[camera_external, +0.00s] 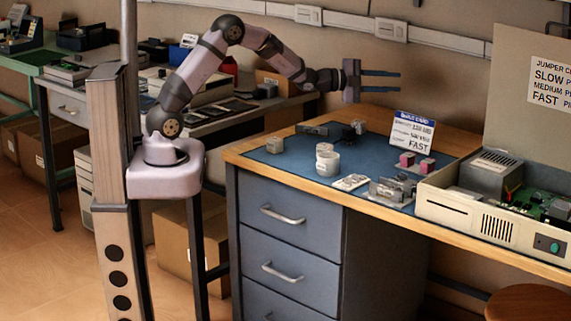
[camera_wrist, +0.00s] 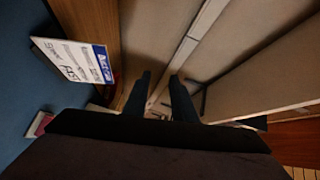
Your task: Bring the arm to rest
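My arm is raised and bent over the workbench, with its end stretched out to the right. My gripper (camera_external: 397,82) is in the air above the back of the blue mat (camera_external: 300,155), clear of everything on it. Its two dark fingers point right and stand apart with nothing between them. In the wrist view my gripper (camera_wrist: 161,75) shows the same empty gap, with wall and bench edge beyond. The build card (camera_external: 412,132) stands upright below the fingers; it is on the left in the wrist view (camera_wrist: 75,58).
A wall rail (camera_external: 350,22) runs behind. The air around the gripper is free.

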